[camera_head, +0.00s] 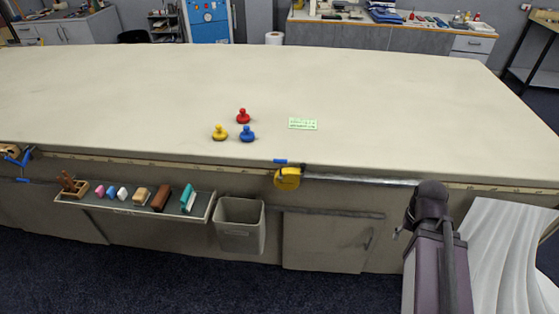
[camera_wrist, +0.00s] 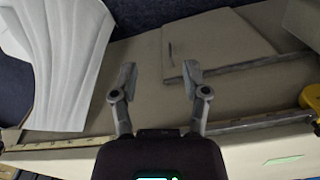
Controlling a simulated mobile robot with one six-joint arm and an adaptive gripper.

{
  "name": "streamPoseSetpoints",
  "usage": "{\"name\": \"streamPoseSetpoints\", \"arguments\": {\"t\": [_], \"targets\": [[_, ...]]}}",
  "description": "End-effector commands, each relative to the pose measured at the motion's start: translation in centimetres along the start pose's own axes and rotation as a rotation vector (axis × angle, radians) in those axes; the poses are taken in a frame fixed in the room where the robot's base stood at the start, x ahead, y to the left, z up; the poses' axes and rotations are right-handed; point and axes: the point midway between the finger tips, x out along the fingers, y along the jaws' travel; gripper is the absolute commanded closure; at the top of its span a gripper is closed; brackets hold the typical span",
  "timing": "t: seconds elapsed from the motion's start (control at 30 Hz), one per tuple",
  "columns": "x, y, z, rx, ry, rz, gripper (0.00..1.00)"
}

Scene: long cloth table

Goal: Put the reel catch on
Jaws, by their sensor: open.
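A yellow tape reel (camera_head: 287,179) hangs at the front edge of the long cloth table (camera_head: 400,100), with a small blue piece (camera_head: 281,161) just above it on the table edge. A thin metal strip (camera_head: 360,179) runs right from the reel. I cannot tell which part is the catch or how it is set. The yellow reel also shows at the right edge of the wrist view (camera_wrist: 311,97), partly cut off. My gripper (camera_wrist: 158,78) is open and empty, in front of the table's front side, well apart from the reel.
Red (camera_head: 243,116), yellow (camera_head: 220,132) and blue (camera_head: 247,134) knobbed weights and a green card (camera_head: 303,124) lie on the tabletop. A tool shelf (camera_head: 135,206) and a grey bin (camera_head: 240,225) hang below the edge. White draped sheets (camera_head: 510,255) stand at right.

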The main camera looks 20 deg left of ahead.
Motion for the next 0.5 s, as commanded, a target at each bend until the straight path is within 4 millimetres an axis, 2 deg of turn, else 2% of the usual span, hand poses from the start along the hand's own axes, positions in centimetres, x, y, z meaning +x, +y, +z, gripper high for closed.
{"name": "streamPoseSetpoints", "arguments": {"t": [0.27,0.5], "targets": [[0.6,-0.8,-0.7,-0.032,-0.001,-0.033,0.41],[2.5,-5.3,-3.5,-0.201,0.007,-0.2,0.41]]}}
